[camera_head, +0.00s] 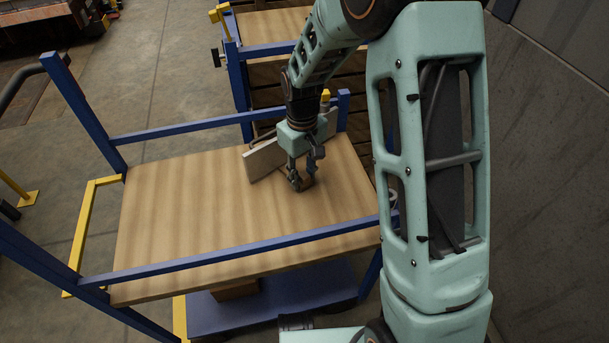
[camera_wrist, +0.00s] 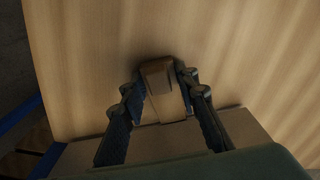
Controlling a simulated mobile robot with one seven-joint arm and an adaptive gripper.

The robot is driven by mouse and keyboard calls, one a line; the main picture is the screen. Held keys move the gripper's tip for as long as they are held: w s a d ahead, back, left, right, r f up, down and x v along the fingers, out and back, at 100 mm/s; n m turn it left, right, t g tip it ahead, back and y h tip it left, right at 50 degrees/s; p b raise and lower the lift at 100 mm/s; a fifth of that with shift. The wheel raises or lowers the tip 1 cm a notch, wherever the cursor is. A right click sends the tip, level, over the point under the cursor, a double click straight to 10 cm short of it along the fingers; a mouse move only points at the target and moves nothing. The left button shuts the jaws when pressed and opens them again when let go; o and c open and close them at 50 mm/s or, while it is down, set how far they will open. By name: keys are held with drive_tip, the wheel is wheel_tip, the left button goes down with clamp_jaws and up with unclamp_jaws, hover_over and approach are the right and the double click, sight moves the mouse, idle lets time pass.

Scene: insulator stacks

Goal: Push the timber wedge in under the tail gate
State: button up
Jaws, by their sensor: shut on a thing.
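The timber wedge (camera_wrist: 158,82) is a small brown block between my fingertips, at or just above the wooden deck (camera_head: 190,215). It shows as a small dark brown piece in the head view (camera_head: 308,184). My gripper (camera_head: 300,180) points down and is shut on the wedge; its fingers also show in the wrist view (camera_wrist: 160,98). A pale grey-brown board, which looks like the tail gate (camera_head: 262,160), stands on edge across the deck just behind my gripper. It seems to show low in the wrist view (camera_wrist: 85,154). My gripper hides part of the board, and I cannot tell whether the wedge touches it.
Blue rails (camera_head: 235,250) run along the near and far sides of the deck. A second wooden-topped cart (camera_head: 272,24) stands behind. A dark wall (camera_head: 550,150) is at the right. The deck's left half is clear.

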drive_tip(key=shift+w+a, duration=0.55)
drive_tip(key=shift+w, duration=0.25)
drive_tip(key=o, duration=1.2)
drive_tip(key=shift+o, duration=0.2)
wheel_tip(320, 180, up, 12)
drive_tip(key=shift+r, duration=0.15)
